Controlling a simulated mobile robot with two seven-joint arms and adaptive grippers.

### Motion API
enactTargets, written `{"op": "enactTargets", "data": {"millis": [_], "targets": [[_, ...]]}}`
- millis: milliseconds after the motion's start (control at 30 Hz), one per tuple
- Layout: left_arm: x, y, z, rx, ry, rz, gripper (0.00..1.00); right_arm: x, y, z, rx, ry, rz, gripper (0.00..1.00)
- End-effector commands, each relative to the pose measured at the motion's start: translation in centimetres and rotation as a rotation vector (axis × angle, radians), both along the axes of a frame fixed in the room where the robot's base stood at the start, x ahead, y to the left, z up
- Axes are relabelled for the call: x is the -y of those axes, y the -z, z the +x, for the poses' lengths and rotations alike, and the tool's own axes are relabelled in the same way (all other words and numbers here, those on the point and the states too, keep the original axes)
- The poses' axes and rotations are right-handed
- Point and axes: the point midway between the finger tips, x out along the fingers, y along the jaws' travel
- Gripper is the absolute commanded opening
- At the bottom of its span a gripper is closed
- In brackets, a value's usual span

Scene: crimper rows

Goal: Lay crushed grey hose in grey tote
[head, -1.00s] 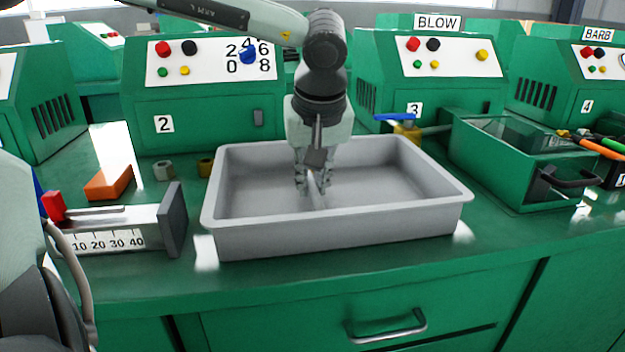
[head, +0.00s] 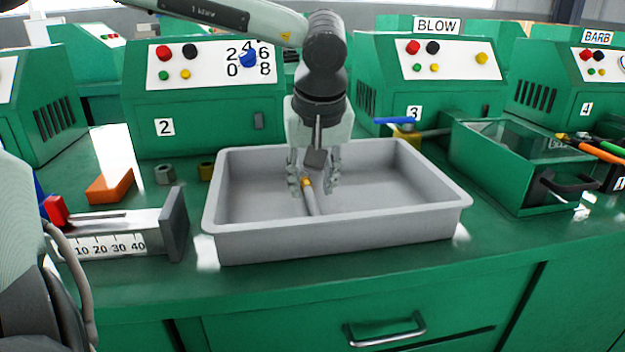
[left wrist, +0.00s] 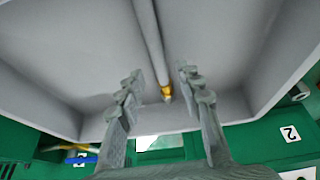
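The grey tote (head: 340,233) stands on the green bench in front of the machines. The grey hose (head: 312,202) with a brass end fitting lies in the tote, its fitting towards the back. In the left wrist view the hose (left wrist: 150,45) runs along the tote floor, with the fitting between the fingertips. My left gripper (head: 315,184) points down into the tote, its fingers open on either side of the fitting and apart from it; it also shows in the left wrist view (left wrist: 160,88). Whether the hose is crushed cannot be seen. My right gripper is not in view.
A length gauge (head: 115,235) with a red block stands left of the tote. An orange block (head: 110,186) and a grey nut (head: 164,174) lie behind it. A green bin with a clear lid (head: 520,155) stands to the right, with colored-handled tools beside it.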

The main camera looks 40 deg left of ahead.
Motion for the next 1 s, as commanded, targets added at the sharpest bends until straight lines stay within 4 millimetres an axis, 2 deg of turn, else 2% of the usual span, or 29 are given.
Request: {"op": "enactTargets", "data": {"millis": [33,300,500,700,1000], "targets": [[0.1,-1.0,0.0,0.003,0.001,0.0,0.36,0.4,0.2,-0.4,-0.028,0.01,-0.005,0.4],[2.0,-7.1,-1.7,0.006,0.0,0.002,0.36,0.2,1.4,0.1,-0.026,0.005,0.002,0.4],[3.0,-10.1,-2.6,0.002,-0.001,0.001,0.36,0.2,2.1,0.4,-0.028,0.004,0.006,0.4],[3.4,-11.3,-3.0,0.001,0.0,0.001,0.36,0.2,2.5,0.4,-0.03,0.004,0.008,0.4],[3.4,-11.4,-3.0,0.001,0.0,-0.001,0.36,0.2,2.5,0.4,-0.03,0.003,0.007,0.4]]}}
